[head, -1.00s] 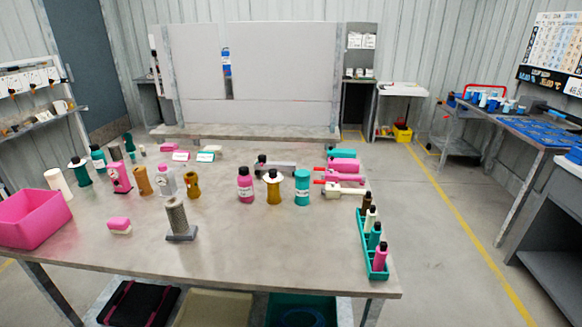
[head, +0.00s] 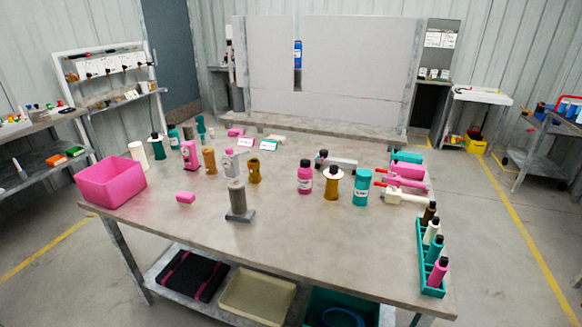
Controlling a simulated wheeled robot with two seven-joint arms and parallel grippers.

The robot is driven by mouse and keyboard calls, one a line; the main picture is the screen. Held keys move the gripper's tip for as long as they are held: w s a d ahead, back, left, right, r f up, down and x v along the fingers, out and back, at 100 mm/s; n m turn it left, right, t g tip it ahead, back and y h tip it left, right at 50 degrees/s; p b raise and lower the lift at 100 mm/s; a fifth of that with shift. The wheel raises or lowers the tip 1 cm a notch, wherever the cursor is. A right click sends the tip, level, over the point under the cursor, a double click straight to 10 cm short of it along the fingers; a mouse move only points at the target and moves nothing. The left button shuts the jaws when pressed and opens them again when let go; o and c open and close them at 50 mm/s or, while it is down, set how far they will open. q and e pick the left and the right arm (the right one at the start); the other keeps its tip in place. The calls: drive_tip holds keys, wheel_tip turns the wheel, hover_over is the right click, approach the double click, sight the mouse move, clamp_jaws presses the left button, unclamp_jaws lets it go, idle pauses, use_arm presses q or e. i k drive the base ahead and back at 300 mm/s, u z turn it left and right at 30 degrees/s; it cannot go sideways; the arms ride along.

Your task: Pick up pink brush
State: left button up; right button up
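A small pink block with a pale underside, which looks like the pink brush (head: 186,198), lies on the front left of the grey table (head: 300,235). It sits to the right of the pink bin (head: 112,182) and to the left of a grey-brown cylinder on a dark base (head: 238,203). Another small pink item (head: 235,132) lies at the back of the table; it is too small to tell what it is. Neither of my grippers is in view.
Bottles and canisters stand across the table, including a pink bottle (head: 304,178) and a teal canister (head: 361,188). A teal rack (head: 431,262) of bottles stands at the right edge. The front middle of the tabletop is clear.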

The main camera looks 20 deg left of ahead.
sight(184, 199)
drive_tip(key=u, duration=1)
drive_tip(key=k, duration=0.55)
drive_tip(key=u, duration=0.45)
drive_tip(key=i, duration=1.4)
drive_tip(key=z, duration=0.45)
